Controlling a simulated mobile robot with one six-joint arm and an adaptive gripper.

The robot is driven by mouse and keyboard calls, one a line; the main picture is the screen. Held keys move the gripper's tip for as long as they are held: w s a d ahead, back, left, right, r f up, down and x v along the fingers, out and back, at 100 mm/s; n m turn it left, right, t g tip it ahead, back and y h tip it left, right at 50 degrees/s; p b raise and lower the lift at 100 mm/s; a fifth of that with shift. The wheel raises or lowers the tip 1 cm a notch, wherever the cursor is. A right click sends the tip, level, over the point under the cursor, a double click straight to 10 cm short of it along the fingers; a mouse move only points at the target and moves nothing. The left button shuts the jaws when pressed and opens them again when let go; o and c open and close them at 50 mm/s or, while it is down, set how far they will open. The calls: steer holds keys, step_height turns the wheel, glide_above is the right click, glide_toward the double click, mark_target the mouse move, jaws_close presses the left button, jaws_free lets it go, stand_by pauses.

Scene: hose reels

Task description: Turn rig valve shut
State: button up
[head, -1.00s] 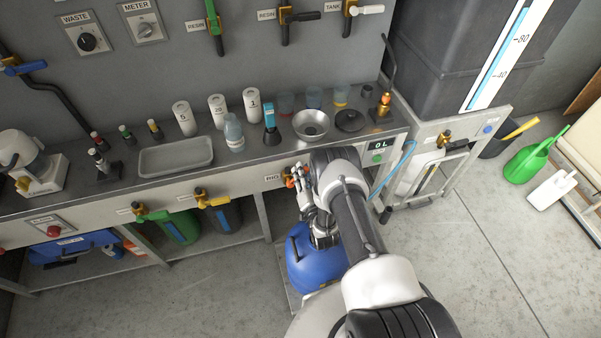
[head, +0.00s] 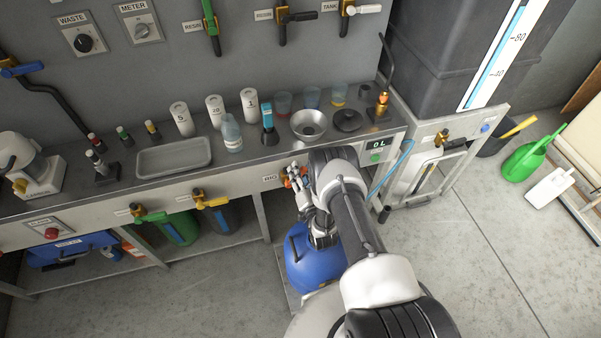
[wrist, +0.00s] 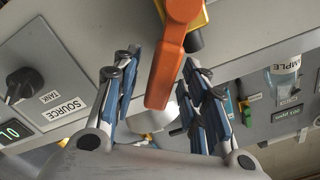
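The rig valve has an orange lever (wrist: 171,65) on a yellow body (wrist: 199,18), mounted on the front panel of the bench. In the head view its orange part (head: 290,182) shows beside the RIG label (head: 270,178). My gripper (wrist: 158,78) is open in the wrist view, with one blue-padded finger on each side of the lever and gaps between pads and lever. In the head view my gripper (head: 300,183) is at the bench front, and my arm partly hides the area. The lever hangs roughly straight down in the wrist view.
A blue tank (head: 312,262) stands below my gripper. The SOURCE knob (wrist: 22,83) and a green display (wrist: 13,131) are on the same panel. Two other valves (head: 200,200) are to the left.

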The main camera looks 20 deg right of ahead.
steer(key=s, duration=0.7)
steer(key=shift+s, duration=0.3)
